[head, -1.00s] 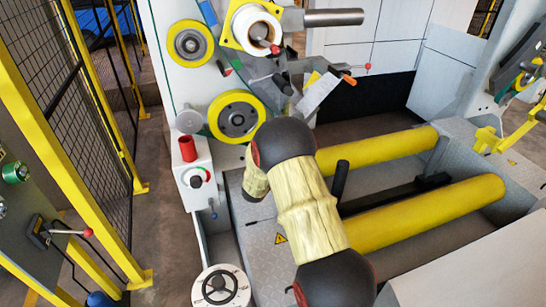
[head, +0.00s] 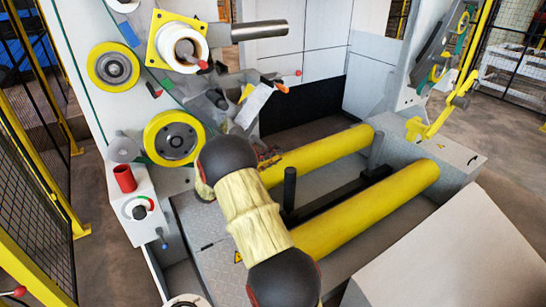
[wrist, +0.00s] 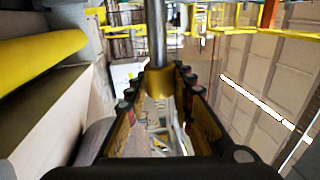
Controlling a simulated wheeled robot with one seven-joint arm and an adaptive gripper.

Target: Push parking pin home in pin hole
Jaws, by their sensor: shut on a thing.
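In the wrist view my gripper (wrist: 160,92) is shut on a brass-coloured collar with a bright steel rod (wrist: 158,35) rising from it, which I take to be the parking pin. The collar (wrist: 159,80) sits between the two dark fingertips, and the rod runs out of the top of the picture. The pin's far end is out of view. In the head view my own arm covers most of the gripper area, and the pin cannot be made out there. I cannot pick out the pin hole in either view.
A yellow roller (head: 385,210) lies across the machine bed, with a second one (head: 325,155) behind it. A black post (head: 290,188) stands between them. A control box with a red cup-like part (head: 124,179) is at left. A pale block (head: 450,255) fills the lower right.

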